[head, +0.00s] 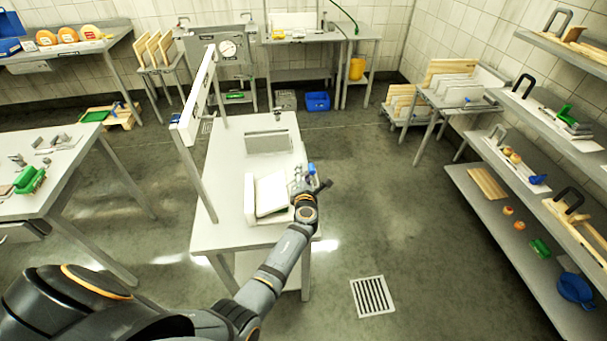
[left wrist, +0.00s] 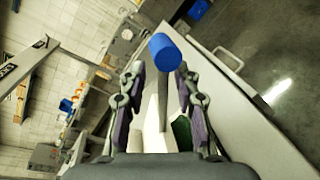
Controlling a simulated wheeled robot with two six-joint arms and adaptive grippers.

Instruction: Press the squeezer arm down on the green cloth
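The squeezer arm appears as a grey rod with a blue end (head: 311,168); its blue end is large in the left wrist view (left wrist: 166,52). It rises beside a white tray-like body (head: 250,200) on the central table. A dark green patch, apparently the green cloth (left wrist: 182,132), shows low between my fingers in the left wrist view, mostly hidden. My left gripper (head: 309,184) is at the right edge of the white body. Its fingers are apart, on either side of the rod; I cannot tell whether they touch it. My right gripper is not in view.
The central table (head: 225,232) carries an upright grey plate (head: 268,141) behind the white body. A tall white frame (head: 200,92) stands along its left side. Shelves (head: 500,215) are at the right and another table (head: 60,180) at the left. Open floor lies right of the central table.

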